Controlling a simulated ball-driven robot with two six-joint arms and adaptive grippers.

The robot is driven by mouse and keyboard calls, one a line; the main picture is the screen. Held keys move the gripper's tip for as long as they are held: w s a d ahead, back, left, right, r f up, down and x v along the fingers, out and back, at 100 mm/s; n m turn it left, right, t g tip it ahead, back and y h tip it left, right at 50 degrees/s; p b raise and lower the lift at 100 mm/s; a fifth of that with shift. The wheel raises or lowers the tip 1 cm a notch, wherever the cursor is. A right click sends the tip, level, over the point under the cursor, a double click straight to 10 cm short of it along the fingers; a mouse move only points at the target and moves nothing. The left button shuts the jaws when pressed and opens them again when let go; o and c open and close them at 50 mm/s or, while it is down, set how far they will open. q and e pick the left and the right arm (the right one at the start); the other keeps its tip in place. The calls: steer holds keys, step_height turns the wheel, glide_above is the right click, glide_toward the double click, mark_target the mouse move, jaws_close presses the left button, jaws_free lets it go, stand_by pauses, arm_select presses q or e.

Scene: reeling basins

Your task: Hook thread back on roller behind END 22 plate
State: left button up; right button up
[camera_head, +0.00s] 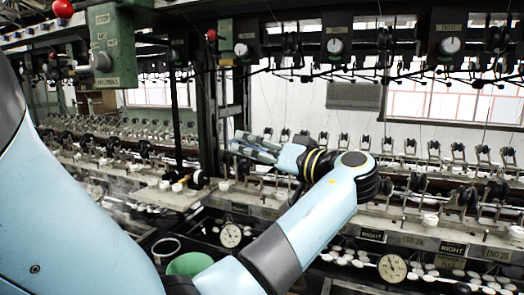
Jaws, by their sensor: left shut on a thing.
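My left gripper (242,146) is at the centre-left, above the row of small rollers, its fingers pointing left and closed. The thread between them is too fine to make out. Plates marked END (412,241) and END (497,254) are on the front rail at the right; their numbers are too small to read surely, so I cannot tell which is END 22. Small rollers on brackets (433,150) stand in a row behind the rail. My right gripper is not in view.
Two RIGHT plates (372,235) sit on the same rail. Round gauges (392,267) and basins with white cocoons (440,272) lie below. A green bowl (190,264) is at the lower left. A dark green upright post (207,110) stands just left of my gripper.

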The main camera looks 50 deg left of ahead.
arm_select(q)
steer(key=w+f+b, duration=0.4)
steer(key=w, duration=0.1)
steer(key=shift+a+f+b, duration=0.25)
steer(key=shift+a+b, duration=0.1)
steer(key=shift+a, duration=0.05)
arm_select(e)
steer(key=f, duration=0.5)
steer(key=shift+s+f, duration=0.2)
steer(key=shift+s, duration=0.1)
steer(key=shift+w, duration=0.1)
arm_select(q)
steer(key=s+d+r+p, duration=0.3)
steer(key=s+r+p, duration=0.1)
steer(key=s+p, duration=0.1)
steer(key=shift+s+d, duration=0.2)
steer(key=shift+s, duration=0.4)
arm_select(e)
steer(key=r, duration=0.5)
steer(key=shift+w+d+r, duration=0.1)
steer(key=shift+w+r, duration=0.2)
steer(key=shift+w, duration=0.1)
arm_select(q)
steer(key=shift+w+f, duration=0.1)
steer(key=shift+w, duration=0.05)
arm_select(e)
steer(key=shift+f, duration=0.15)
